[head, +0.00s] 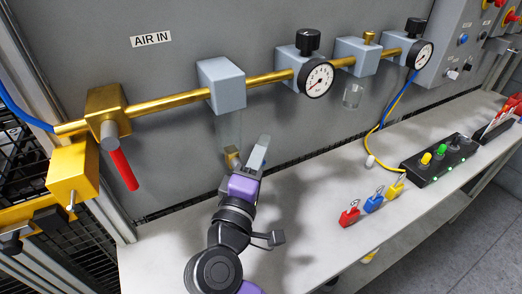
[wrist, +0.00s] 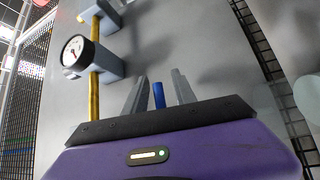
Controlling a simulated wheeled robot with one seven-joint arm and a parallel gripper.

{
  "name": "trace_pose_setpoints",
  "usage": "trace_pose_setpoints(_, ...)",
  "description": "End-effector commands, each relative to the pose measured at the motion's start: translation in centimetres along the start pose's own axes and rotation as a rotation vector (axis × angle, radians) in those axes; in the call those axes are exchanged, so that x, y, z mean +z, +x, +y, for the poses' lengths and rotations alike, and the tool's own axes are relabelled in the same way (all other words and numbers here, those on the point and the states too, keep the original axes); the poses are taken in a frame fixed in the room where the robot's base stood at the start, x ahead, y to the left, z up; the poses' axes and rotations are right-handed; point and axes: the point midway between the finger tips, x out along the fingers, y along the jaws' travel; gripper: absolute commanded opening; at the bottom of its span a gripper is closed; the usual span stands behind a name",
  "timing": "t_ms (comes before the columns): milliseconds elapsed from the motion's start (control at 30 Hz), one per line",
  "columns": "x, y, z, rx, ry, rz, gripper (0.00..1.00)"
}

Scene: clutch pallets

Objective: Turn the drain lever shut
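In the head view, a brass drain fitting (head: 232,155) sits below the clear bowl (head: 228,128) of the first grey block (head: 222,84) on the air line. My gripper (head: 250,152) points up right beside this fitting, with a grey finger showing to its right. In the wrist view, a short blue lever (wrist: 158,95) stands between the two grey fingers of my gripper (wrist: 160,92). A gap shows on each side of the lever, so the gripper looks open around it, not clamped. The lever is hidden in the head view, and its pivot is hidden in the wrist view.
A brass valve with a red handle (head: 123,170) is at the left. A pressure gauge (head: 317,78) is on the line, and it also shows in the wrist view (wrist: 74,54). Padlocks (head: 349,217) and a button box (head: 440,153) stand on the bench (head: 290,245) to the right.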

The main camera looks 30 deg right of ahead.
Motion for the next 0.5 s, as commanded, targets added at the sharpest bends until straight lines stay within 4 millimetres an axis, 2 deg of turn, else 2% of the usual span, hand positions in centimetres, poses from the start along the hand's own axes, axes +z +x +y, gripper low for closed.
trace_pose_setpoints(167,-0.01,0.01,-0.02,0.0,0.0,0.0,0.32)
trace_pose_setpoints(333,-0.01,-0.01,-0.01,0.0,0.0,0.0,0.03)
trace_pose_setpoints(367,-0.02,-0.02,-0.01,0.0,0.0,0.001,0.0)
trace_pose_setpoints(500,-0.02,-0.03,-0.02,0.0,0.0,0.001,0.0)
